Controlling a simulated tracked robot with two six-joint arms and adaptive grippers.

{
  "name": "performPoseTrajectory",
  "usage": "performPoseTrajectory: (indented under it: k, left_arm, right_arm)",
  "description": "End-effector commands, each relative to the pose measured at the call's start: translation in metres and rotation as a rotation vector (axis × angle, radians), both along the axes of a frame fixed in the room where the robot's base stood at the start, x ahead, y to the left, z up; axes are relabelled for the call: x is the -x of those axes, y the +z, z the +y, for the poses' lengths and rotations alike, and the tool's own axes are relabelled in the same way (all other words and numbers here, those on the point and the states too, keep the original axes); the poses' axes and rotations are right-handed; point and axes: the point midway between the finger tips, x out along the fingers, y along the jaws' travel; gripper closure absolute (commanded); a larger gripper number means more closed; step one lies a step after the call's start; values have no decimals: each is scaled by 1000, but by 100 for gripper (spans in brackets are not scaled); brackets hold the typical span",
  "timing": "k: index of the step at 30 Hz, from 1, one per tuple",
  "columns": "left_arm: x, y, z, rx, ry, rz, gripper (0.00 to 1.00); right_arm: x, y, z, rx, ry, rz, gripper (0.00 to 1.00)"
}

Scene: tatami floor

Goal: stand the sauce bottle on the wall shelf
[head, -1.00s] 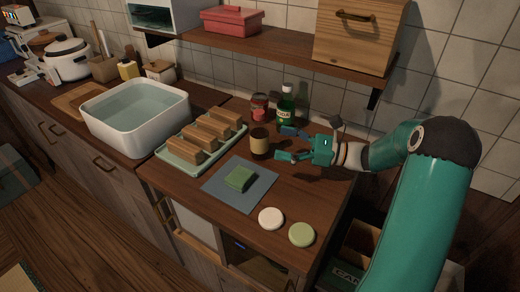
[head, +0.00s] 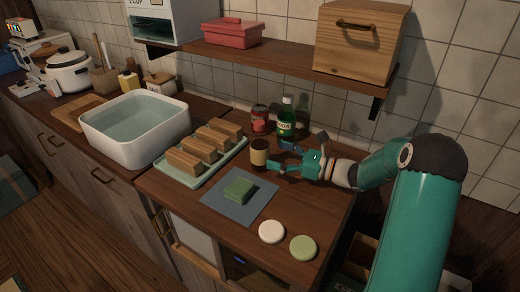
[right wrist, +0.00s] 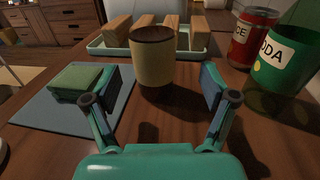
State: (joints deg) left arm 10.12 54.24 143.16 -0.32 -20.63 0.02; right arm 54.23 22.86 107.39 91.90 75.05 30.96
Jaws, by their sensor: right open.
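A short brown container with a wide tan band (head: 259,154) stands upright on the counter; it may be the sauce bottle, but no lettering on it is legible. It also shows between and just beyond my fingers in the right wrist view (right wrist: 153,62). My right gripper (head: 280,157) is open, low over the counter, its fingers pointing at this container. The gripper also shows in the right wrist view (right wrist: 158,98), with nothing clamped. The wooden wall shelf (head: 275,61) runs above the back of the counter. My left gripper is out of view.
A red can (head: 259,119) and a green soda bottle (head: 287,122) stand behind the container. A tray (head: 198,173) of wooden blocks lies left. A green block (head: 238,189) rests on a blue mat. The shelf holds a red box (head: 232,33) and a wooden box (head: 360,40), with bare room between.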

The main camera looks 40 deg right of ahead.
Motion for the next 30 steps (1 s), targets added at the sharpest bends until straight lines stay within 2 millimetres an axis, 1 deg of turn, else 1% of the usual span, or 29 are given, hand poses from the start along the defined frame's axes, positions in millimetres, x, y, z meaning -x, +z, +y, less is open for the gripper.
performPoseTrajectory:
  k: [5,11,15,23,24,26,30]
  left_arm:
    - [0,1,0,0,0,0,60]
    - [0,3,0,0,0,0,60]
    - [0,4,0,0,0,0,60]
    - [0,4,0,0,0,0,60]
    - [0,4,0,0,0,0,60]
    - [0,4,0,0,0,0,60]
    - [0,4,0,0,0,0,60]
  right_arm:
    - [-9,-1,6,-1,2,-2,16]
    - [-31,-6,24,0,4,-1,16]
    - [-45,-5,28,1,2,-2,16]
    - [-48,-5,29,1,0,0,16]
    - [-48,-5,29,1,0,0,19]
    - [-48,-5,29,1,0,0,29]
    - [-48,-5,29,1,0,0,52]
